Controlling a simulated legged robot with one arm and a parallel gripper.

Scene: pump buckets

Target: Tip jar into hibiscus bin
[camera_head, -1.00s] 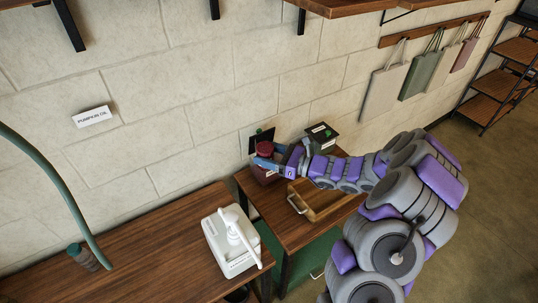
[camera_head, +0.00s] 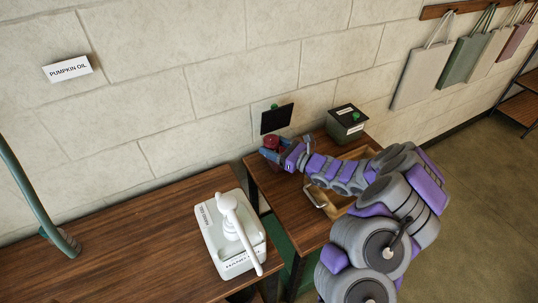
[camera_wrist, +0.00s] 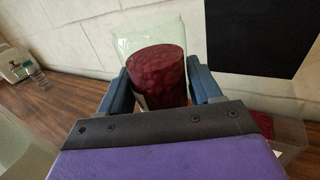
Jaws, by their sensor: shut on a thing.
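My gripper (camera_wrist: 159,88) is shut on a clear jar (camera_wrist: 158,75) with dark red contents, one blue finger on each side. The contents fill its lower part, with clear glass above them. The red jar also shows in the head view (camera_head: 271,142), at the table's wall end, below an open dark lid (camera_head: 277,118). The same dark panel fills the upper right of the wrist view. A bin (camera_wrist: 289,138) with clear walls and dark red contents shows at the lower right, beside my gripper and mostly hidden by it. I cannot read its label.
A green box with a closed lid (camera_head: 346,123) stands right of the open lid. A wooden tray (camera_head: 322,203) lies partly under my arm. A white pump dispenser (camera_head: 232,240) stands on the left table (camera_head: 130,250). The wall is close behind.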

